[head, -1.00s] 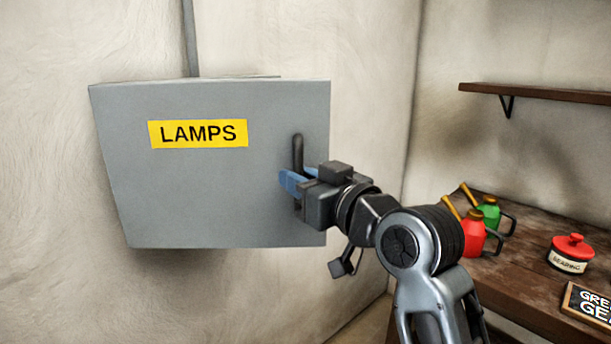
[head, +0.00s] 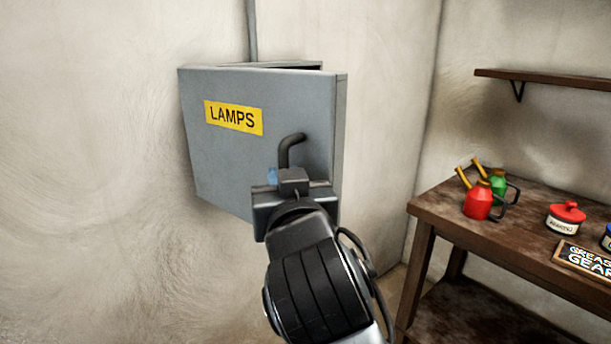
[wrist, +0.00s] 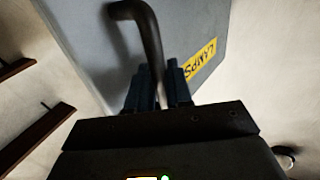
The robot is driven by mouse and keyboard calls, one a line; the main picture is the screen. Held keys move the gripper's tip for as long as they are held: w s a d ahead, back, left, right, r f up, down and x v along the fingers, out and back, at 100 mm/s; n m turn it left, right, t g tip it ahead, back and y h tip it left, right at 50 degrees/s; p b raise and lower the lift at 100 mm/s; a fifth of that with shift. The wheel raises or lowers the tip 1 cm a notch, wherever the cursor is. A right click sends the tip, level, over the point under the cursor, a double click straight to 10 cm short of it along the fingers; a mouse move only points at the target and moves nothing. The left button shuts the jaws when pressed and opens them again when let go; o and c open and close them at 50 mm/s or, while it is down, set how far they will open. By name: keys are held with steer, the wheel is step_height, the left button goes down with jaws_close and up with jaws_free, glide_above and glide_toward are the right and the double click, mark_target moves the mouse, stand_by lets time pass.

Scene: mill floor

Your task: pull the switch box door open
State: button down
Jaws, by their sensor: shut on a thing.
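The grey switch box door (head: 225,165) with a yellow LAMPS label (head: 233,117) is on the wall at the left centre of the head view. It stands ajar, its right edge swung out from the box, with a dark gap along the top (head: 295,66). My gripper (head: 274,178) is shut on the dark bent door handle (head: 290,148), near the door's right side. In the wrist view, the blue fingers sit on both sides of the handle (wrist: 147,35). My arm hides the handle's lower part in the head view, and the box inside is not visible.
A wooden bench (head: 455,222) stands at the right, bearing a red oil can (head: 478,202), a green can (head: 498,184), a red-lidded jar (head: 564,216) and a sign (head: 584,260). A shelf (head: 545,80) is above it. The wall left of the box is bare.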

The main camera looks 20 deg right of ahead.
steer(key=s+a+m+h+b, duration=0.1)
steer(key=a+h+b, duration=0.1)
steer(key=a, duration=0.4)
steer(key=s+a+m+g+h+b, duration=0.1)
steer(key=a+m+h+b, duration=0.1)
steer(key=a, duration=0.5)
steer(key=shift+r+b, duration=0.15)
steer(key=shift+b, duration=0.2)
steer(key=shift+w+h, duration=0.15)
steer(key=shift+h, duration=0.15)
steer(key=c, duration=1.2)
jaws_free()
steer(key=shift+o, duration=0.2)
steer(key=shift+a+f, duration=0.1)
steer(key=shift+f, duration=0.1)
steer(key=b+v, duration=0.1)
steer(key=v, duration=0.6)
steer(key=shift+s, duration=0.4)
steer(key=shift+r, duration=0.1)
